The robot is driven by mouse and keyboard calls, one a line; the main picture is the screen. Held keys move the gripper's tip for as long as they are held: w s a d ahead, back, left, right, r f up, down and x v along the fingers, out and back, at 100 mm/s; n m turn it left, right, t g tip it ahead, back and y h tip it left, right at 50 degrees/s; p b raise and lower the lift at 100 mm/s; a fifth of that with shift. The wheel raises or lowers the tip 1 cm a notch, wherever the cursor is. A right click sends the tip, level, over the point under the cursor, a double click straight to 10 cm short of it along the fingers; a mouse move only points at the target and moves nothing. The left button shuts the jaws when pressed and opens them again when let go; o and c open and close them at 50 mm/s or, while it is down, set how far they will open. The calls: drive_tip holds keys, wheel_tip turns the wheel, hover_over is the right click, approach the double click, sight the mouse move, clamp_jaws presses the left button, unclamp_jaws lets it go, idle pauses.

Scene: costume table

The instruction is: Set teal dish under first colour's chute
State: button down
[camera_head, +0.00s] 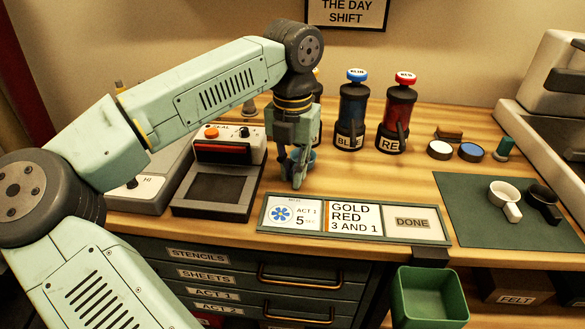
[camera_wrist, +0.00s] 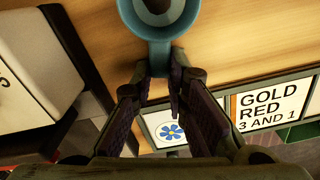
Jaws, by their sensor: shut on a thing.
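The teal dish (camera_wrist: 143,48) is at the top of the wrist view, cut off by the frame edge. My gripper (camera_wrist: 157,72) is shut on its short handle. In the head view the dish (camera_head: 312,158) shows only as a blue-teal sliver behind my gripper (camera_head: 298,178), close to the counter; I cannot tell whether it touches. The order sign (camera_head: 352,217) reads gold, red, 3 and 1. The gold dispenser is mostly hidden behind my gripper. The blue dispenser (camera_head: 352,112) and red dispenser (camera_head: 398,115) stand to its right.
A grey press-like machine (camera_head: 215,178) stands left of my gripper. A dark green mat (camera_head: 480,225) at right holds a white cup (camera_head: 504,200) and a black one (camera_head: 543,203). A green bin (camera_head: 430,300) hangs at the front. Counter before the red dispenser is clear.

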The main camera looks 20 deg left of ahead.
drive_tip(key=shift+f, duration=0.1)
drive_tip(key=c, duration=1.5)
unclamp_jaws()
drive_tip(key=shift+r+p, duration=1.5)
drive_tip(key=shift+r, duration=0.8)
drive_tip(key=shift+s+d+r, duration=0.3)
drive_tip(key=shift+s+r, duration=0.2)
drive_tip(key=shift+s, duration=0.45)
drive_tip(key=shift+s+d+r, duration=0.25)
drive_tip(key=shift+s+r, duration=0.25)
drive_tip(key=shift+s, duration=0.5)
drive_tip(key=shift+s+d+r, duration=0.3)
drive_tip(key=shift+s+r, duration=0.2)
drive_tip(key=shift+s, duration=0.45)
